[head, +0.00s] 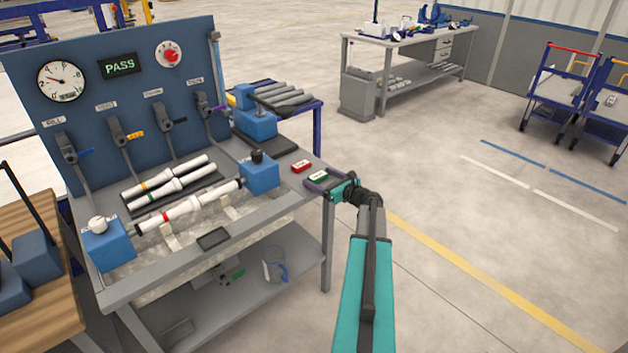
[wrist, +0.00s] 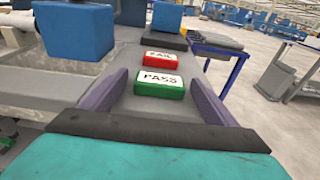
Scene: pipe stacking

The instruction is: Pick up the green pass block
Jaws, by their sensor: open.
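The green pass block (wrist: 160,85) lies on the grey bench top, its white PASS label facing up. In the head view the green block (head: 318,176) is near the bench's right edge. My gripper (wrist: 152,92) is open, with one finger on each side of the green block and a gap to each. In the head view my gripper (head: 322,181) is at the bench's right edge, its fingers around the block's place. Whether the fingers touch the bench is hard to tell.
A red fail block (wrist: 161,60) lies just beyond the green one; it also shows in the head view (head: 301,167). A blue clamp block (head: 259,174) holds a white pipe (head: 190,211) to the left. A dark pad (head: 266,146) lies behind. Open floor is to the right.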

